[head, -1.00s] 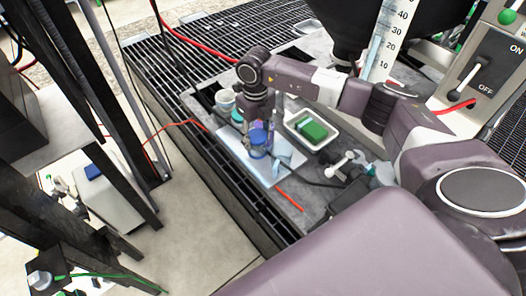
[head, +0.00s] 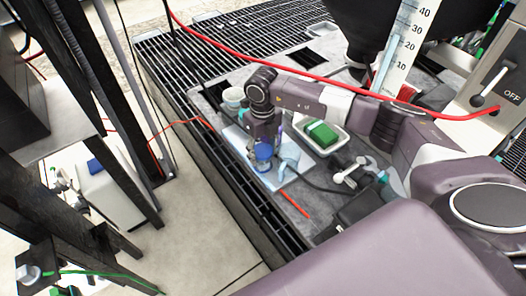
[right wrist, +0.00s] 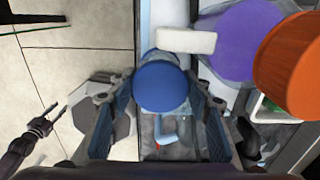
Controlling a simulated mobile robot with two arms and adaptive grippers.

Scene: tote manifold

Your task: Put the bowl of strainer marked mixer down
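The strainer bowl (right wrist: 162,86) is a blue round cup, clear lower down. In the head view the bowl (head: 264,153) is under my right gripper (head: 262,140), above or on a pale blue mat (head: 236,137); any gap below it is hard to tell. In the right wrist view the two fingers of my right gripper (right wrist: 161,90) press in on both sides of the bowl. No marking on it is readable. My left gripper (right wrist: 55,112) shows small at the left of the right wrist view, fingers apart and empty over the floor. It is outside the head view.
A white tray (head: 341,142) with a green block (head: 321,133) stands right of the mat. White cups (head: 233,97) stand behind. A grey-white fitting (head: 352,172) lies at the right. A red hose (head: 345,88) crosses the head view near my right arm.

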